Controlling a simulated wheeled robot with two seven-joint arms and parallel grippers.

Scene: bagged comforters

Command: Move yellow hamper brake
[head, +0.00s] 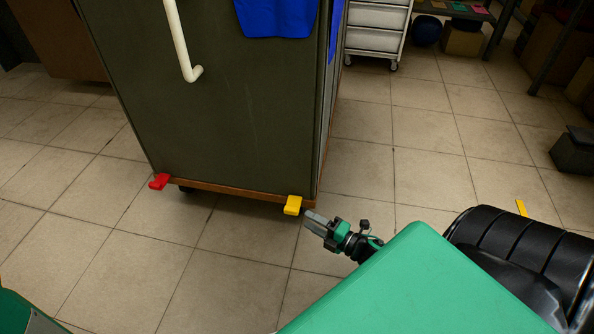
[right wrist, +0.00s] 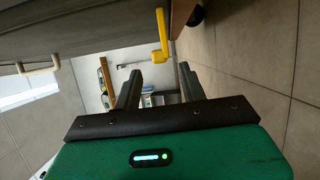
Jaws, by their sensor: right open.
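The yellow brake (head: 292,205) sticks out from the bottom edge of the dark grey-green hamper (head: 220,110), near its right corner. My right gripper (head: 312,217) is just to the right of the yellow brake in the head view, low over the floor. In the right wrist view the yellow brake (right wrist: 161,40) lies ahead of the fingers, near the gap between them. The right gripper (right wrist: 160,75) is open, its two fingers apart with nothing between them. My left gripper is not in view.
A red brake (head: 159,181) sits at the hamper's lower left corner. A white handle (head: 183,45) and blue cloth (head: 276,17) are on the hamper's face. A white drawer cart (head: 376,30) stands behind to the right. Tiled floor at the right is mostly clear.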

